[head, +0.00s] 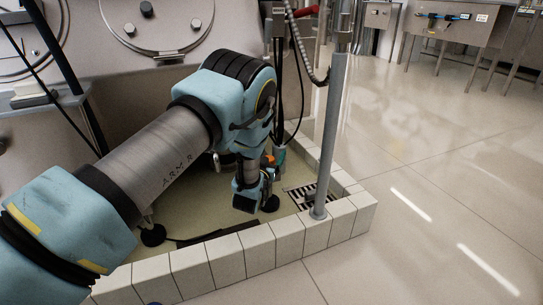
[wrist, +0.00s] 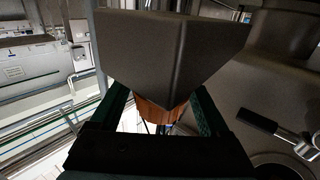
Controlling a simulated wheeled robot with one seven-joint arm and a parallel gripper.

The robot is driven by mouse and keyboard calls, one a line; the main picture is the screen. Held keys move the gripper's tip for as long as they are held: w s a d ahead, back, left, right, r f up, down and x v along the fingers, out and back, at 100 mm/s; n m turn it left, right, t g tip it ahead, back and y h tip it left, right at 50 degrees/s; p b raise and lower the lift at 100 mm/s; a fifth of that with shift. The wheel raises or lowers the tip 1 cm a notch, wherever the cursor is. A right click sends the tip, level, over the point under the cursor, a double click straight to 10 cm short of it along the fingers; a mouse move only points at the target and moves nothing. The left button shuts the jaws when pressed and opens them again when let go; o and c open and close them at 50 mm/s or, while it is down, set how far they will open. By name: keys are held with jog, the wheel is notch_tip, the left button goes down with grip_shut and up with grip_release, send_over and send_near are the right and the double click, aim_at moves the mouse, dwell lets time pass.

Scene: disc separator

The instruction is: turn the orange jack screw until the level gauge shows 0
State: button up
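An orange part, which looks like the jack screw, shows small beside my gripper in the head view (head: 270,159). In the wrist view the orange jack screw (wrist: 158,117) sits between the two dark green fingers of my gripper (wrist: 163,105), just below a large dark grey wedge-shaped block (wrist: 172,50). The fingers stand on both sides of it, very close; whether both press on it I cannot tell. In the head view my gripper (head: 252,190) is low inside the tiled basin, mostly hidden by my wrist. I cannot make out the level gauge or its reading.
A white tiled curb (head: 245,252) rims the basin. A grey upright post (head: 332,130) stands at its right corner, close to my gripper, by a floor drain (head: 303,196). Dark cables hang beside my wrist. A metal lever (wrist: 270,127) sticks out at right. Floor at right is clear.

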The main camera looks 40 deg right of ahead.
grip_shut()
dwell(0.4)
jog(key=shift+m+g, duration=0.3)
jog(key=shift+g, duration=0.1)
jog(key=m+g+h+p, duration=0.1)
jog(key=g, duration=0.1)
jog(key=m+g+h+p, duration=0.1)
jog(key=m+g, duration=0.1)
jog(key=shift+s+d+r, duration=0.1)
jog(key=shift+s+d, duration=0.05)
jog(key=shift+s, duration=0.25)
jog(key=shift+s+m+g, duration=0.2)
jog(key=shift+m+g, duration=0.45)
jog(key=shift+g, duration=0.5)
jog(key=shift+s+m+g, duration=0.25)
jog(key=shift+m+g, duration=0.45)
jog(key=shift+g, duration=0.4)
jog(key=shift+s+m+g, duration=0.2)
jog(key=shift+m+g, duration=0.45)
jog(key=shift+g, duration=0.5)
jog(key=shift+s+g, duration=0.1)
jog(key=shift+g, duration=0.2)
jog(key=shift+o, duration=0.4)
grip_release()
